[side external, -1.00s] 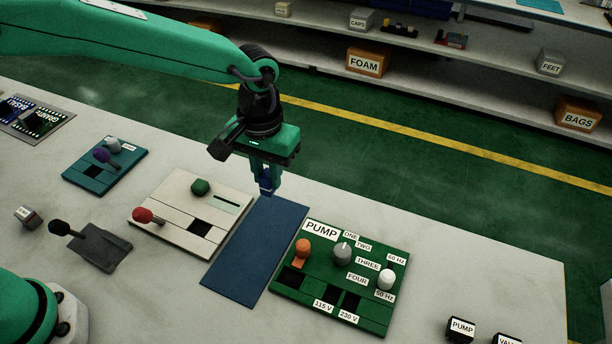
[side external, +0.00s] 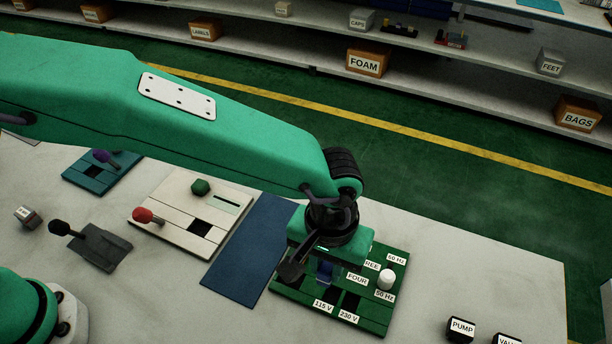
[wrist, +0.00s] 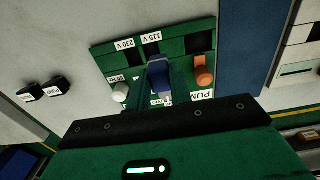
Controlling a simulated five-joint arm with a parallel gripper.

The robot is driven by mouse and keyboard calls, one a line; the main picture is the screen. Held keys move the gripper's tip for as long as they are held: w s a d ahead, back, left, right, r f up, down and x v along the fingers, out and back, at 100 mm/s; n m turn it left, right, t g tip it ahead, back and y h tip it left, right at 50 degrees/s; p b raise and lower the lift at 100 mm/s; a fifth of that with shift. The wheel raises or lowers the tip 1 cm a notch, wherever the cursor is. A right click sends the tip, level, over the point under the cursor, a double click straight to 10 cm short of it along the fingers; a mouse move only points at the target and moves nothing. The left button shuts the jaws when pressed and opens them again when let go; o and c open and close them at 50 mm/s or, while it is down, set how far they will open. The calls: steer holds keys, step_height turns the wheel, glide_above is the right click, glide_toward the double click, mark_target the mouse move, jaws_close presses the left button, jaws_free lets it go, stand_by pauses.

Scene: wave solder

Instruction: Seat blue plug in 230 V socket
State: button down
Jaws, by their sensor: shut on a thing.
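The blue plug (side external: 324,271) is held in my gripper (side external: 325,266), which is shut on it above the green PUMP board (side external: 377,320). In the wrist view the plug (wrist: 159,75) is between the fingers, close to the label 115 V. The 230 V socket (side external: 351,301) is a dark square opening above its printed label, right of the plug. It also shows in the wrist view (wrist: 125,55), left of the plug. The plug appears above the board's face, apart from the sockets; its exact height is hard to tell.
On the board stand a white knob (side external: 386,279) and an orange lever (wrist: 203,74). A blue mat (side external: 245,255) lies to the left, beside the cream panel (side external: 172,238). Small PUMP block (side external: 461,329) sits on the bench at lower right.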

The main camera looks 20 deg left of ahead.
mark_target(326, 277)
steer(key=shift+f, duration=0.2)
steer(key=shift+f, duration=1.9)
steer(key=shift+d+f, duration=0.1)
steer(key=shift+d, duration=2.35)
steer(key=shift+f, duration=0.85)
steer(key=c, duration=1.2)
jaws_free()
steer(key=shift+r, duration=0.1)
